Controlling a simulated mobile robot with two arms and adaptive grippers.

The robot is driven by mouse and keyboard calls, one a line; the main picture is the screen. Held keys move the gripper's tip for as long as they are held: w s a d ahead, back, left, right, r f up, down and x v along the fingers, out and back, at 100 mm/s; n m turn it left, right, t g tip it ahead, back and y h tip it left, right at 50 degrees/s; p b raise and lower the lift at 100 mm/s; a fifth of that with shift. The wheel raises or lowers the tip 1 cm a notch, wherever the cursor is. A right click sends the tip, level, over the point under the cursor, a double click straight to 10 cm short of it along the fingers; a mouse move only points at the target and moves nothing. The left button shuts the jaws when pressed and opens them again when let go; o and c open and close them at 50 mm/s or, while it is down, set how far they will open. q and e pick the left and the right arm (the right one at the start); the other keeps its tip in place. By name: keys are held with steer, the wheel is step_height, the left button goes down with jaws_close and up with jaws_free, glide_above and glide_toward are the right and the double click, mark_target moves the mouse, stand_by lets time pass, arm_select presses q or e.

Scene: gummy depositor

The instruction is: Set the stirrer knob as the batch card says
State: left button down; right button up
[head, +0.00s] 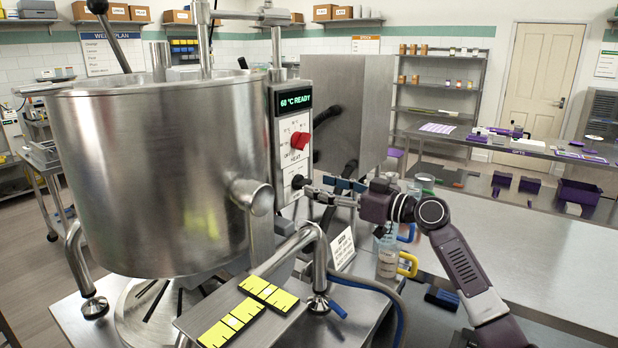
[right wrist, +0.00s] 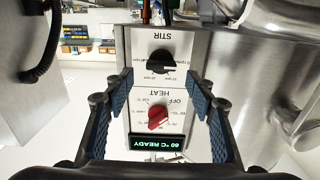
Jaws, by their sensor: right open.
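The black stirrer knob (head: 299,182) is on the lower part of the control panel (head: 286,135) on the steel kettle (head: 160,180). In the right wrist view the panel is upside down, and the stirrer knob (right wrist: 158,67) shows under the word STIR. Its rpm marks are too small to read surely. My right gripper (head: 328,188) is open and faces the panel from the right; in its wrist view the blue-padded fingers (right wrist: 160,82) stand apart either side of the panel, apparently not touching the knob. A white card with print (head: 342,248), perhaps the batch card, is unreadable. My left gripper is out of view.
The red heat knob (head: 299,141) and a green display (head: 295,99) reading 60 °C READY are above the stirrer knob. Jugs with blue and yellow handles (head: 388,262) stand under my right arm.

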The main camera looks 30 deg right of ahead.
mark_target(308, 183)
steer(key=p+x, duration=0.1)
steer(key=x, duration=0.3)
steer(key=shift+a, duration=0.1)
steer(key=shift+f, duration=0.1)
steer(key=shift+w, duration=0.1)
steer(key=c, duration=1.2)
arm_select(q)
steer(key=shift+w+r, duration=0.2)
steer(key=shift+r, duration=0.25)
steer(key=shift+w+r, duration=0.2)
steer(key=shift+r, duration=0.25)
arm_select(e)
steer(key=shift+o, duration=0.2)
